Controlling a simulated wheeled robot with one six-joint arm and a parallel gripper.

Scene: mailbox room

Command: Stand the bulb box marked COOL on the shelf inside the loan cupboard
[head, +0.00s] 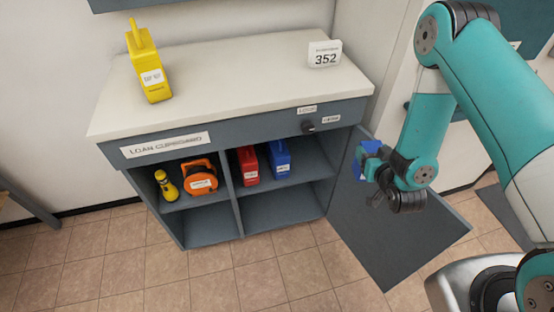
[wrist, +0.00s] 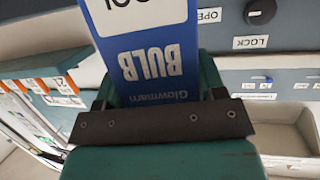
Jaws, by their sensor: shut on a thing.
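My gripper (head: 366,160) is shut on a blue bulb box (head: 361,173), in front of the right side of the loan cupboard by its open door. In the wrist view the bulb box (wrist: 150,62) stands between the fingers, with "BULB" upside down in the picture and a white label cut off by the frame edge, so its word shows only in part. The loan cupboard (head: 228,208) is open at the front. Its shelf (head: 208,200) is split by an upright divider (head: 229,177). The right part of the shelf has bare room at its right.
A yellow torch (head: 166,185) and an orange reel (head: 200,178) are in the left compartment. A red case (head: 248,166) and a blue case (head: 279,159) stand right of the divider. The open door (head: 400,235) juts forward.

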